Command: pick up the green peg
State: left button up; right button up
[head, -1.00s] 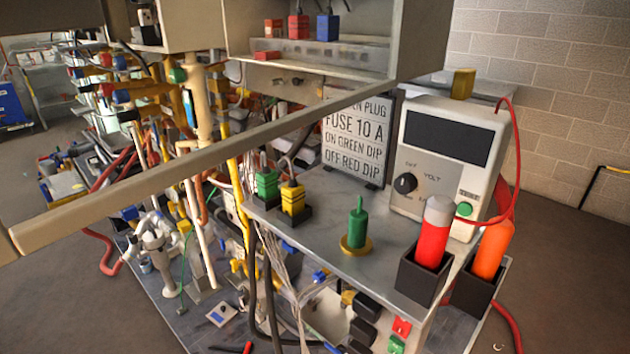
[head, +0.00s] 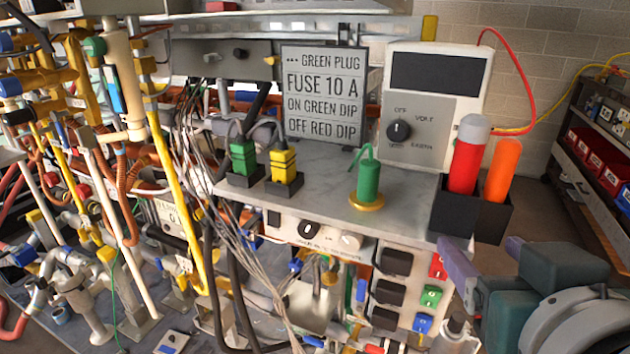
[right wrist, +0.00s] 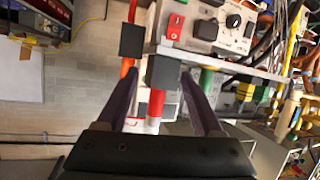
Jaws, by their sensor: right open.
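The green peg (head: 368,178) stands upright in a round brass base (head: 366,203) on the grey shelf, with a thin bent green piece at its top. My right gripper (head: 478,246) is open and empty in the head view, to the right of the peg and lower, near the shelf's right front corner. In the right wrist view, turned upside down, the peg (right wrist: 206,80) shows beside the right-hand finger, outside the gap between the fingers (right wrist: 160,74). My left gripper is not in view.
A black holder (head: 455,217) with a red cylinder (head: 467,160) and an orange cylinder (head: 501,170) stands right of the peg, near my right gripper. A meter (head: 432,105) and a sign (head: 322,95) stand behind. Green (head: 243,157) and yellow (head: 284,166) plugs stand left.

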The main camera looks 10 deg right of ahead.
aim_at(373, 172)
jog(key=w+a+t+y, duration=0.1)
jog(key=w+a, duration=0.1)
jog(key=w, duration=0.1)
jog(key=w+a+r+n+t+y, duration=0.1)
jog(key=w+a+t, duration=0.1)
jog(key=w, duration=0.1)
jog(key=w+a+n+t+y+b, duration=0.1)
jog(key=w+a+t, duration=0.1)
jog(key=w, duration=0.1)
jog(key=shift+w+a+r, duration=0.1)
jog(key=shift+a+r, duration=0.1)
jog(key=shift+r, duration=0.15)
jog(key=w, duration=0.3)
jog(key=w+p, duration=0.1)
jog(key=shift+w+d+f, duration=0.1)
jog(key=shift+w+d, duration=0.05)
jog(key=shift+d, duration=0.1)
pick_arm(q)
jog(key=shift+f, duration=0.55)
pick_arm(e)
grip_shut()
